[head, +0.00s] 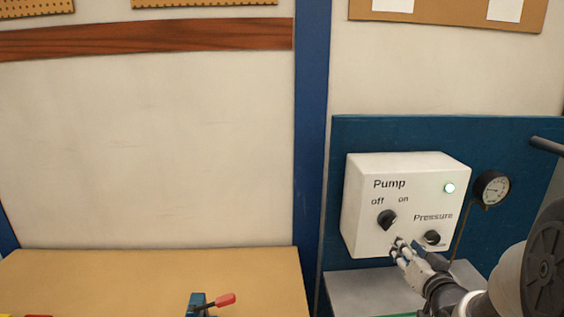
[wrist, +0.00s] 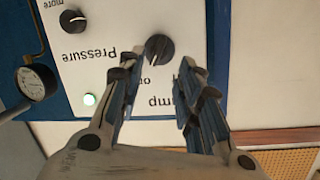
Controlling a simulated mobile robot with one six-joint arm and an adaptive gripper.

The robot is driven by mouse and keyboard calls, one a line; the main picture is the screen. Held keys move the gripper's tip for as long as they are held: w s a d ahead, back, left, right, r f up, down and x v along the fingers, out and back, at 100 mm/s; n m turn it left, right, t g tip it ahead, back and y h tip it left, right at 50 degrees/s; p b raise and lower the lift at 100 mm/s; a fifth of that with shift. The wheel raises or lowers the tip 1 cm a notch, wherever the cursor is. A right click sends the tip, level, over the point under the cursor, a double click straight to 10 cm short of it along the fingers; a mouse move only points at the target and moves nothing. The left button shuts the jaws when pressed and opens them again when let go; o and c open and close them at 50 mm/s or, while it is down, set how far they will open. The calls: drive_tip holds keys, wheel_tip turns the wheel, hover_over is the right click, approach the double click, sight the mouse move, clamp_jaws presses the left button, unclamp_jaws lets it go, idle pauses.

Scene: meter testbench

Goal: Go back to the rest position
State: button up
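My gripper (head: 403,245) is in front of the white pump box (head: 360,239), just below and right of the pump knob (head: 387,219) in the head view. In the wrist view, which shows the box upside down, my gripper (wrist: 157,68) has its two fingers apart with nothing between them. The black pump knob (wrist: 159,47) shows just past the fingertips; I cannot tell whether they touch it. Its pointer seems turned towards "on". The green lamp (head: 449,188) on the box is lit.
The pressure knob (head: 432,238) is close to my fingers on the right. A round gauge (head: 491,188) hangs on the blue panel (head: 500,135) beside the box. A red-handled part (head: 212,303) stands on the wooden bench (head: 130,280) at left. The space above the bench is clear.

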drive_tip(key=s+a+n+g, duration=0.1)
drive_tip(key=s+a+g, duration=0.2)
drive_tip(key=s+a, duration=0.3)
drive_tip(key=s+a+n+g, duration=0.2)
drive_tip(key=s+a+g, duration=0.2)
drive_tip(key=s, duration=1.1)
drive_tip(key=s+a+n+g+y, duration=0.1)
drive_tip(key=s+a+g, duration=0.3)
drive_tip(key=s+a, duration=0.4)
drive_tip(key=s, duration=0.3)
drive_tip(key=shift+s+r+n, duration=0.2)
drive_tip(key=shift+r+n, duration=0.2)
